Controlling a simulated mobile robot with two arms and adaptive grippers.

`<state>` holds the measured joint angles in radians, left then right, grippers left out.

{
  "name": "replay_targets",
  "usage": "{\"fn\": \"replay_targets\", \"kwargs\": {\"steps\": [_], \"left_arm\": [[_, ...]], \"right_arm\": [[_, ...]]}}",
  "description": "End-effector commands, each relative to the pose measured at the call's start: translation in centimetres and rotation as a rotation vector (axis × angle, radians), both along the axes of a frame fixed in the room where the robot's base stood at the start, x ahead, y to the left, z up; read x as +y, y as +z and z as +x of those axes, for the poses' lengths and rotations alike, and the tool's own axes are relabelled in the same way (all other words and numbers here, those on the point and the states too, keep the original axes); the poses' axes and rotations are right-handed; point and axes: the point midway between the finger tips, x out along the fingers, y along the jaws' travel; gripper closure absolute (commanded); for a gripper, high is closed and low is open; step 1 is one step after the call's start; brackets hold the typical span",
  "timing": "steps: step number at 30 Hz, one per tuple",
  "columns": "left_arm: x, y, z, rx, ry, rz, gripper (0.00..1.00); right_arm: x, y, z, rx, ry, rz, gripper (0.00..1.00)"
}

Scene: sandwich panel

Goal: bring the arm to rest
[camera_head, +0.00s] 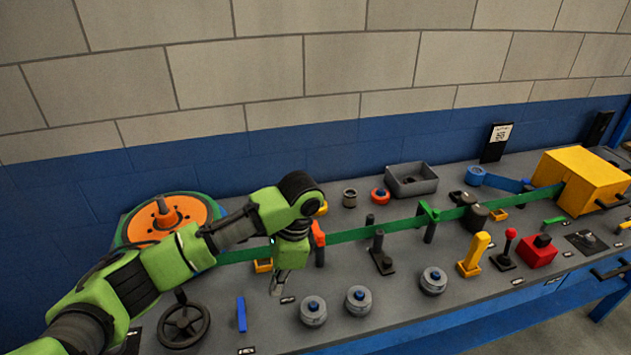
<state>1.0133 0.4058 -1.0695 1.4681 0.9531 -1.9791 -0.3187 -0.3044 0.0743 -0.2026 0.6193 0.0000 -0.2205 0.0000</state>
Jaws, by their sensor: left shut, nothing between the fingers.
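My left arm comes in from the lower left, green and black, and reaches over the left part of the grey panel table (400,305). My left gripper (276,290) points down, with its fingers shut and nothing between them. It hangs in front of the long green strip (360,233), near a small yellow block (263,266) and an orange-red piece (318,235). I cannot tell how high its tips are above the table. My right gripper is not in view.
An orange disc (142,222) and a black handwheel (184,322) are at the left. Several round knobs (358,300) sit at the front. A yellow lever (474,252), a red box (537,251) and a yellow box (582,180) stand to the right. A grey tray (411,185) is at the back.

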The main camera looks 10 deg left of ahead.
Motion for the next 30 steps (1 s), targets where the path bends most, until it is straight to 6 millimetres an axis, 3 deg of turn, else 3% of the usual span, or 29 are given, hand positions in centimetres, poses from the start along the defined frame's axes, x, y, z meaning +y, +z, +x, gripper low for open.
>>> {"fn": "replay_targets", "kwargs": {"steps": [5,12,18,23,30], "left_arm": [[-1.6,-1.7,-1.3,-0.004,-0.008,-0.040,1.00],[-8.1,-7.0,-7.2,-0.068,0.046,-0.248,1.00],[-10.9,-9.0,-11.8,-0.152,0.225,-0.415,1.00],[-9.9,-9.7,-15.0,-0.228,0.435,-0.488,1.00],[-4.8,-9.9,-18.9,-0.339,0.714,-0.472,1.00]], "right_arm": [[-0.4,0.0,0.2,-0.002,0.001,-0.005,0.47],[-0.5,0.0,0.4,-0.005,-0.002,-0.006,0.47],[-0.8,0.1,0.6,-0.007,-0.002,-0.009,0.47],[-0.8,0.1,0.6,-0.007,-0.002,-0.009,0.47],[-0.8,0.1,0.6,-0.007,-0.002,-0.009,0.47]]}}
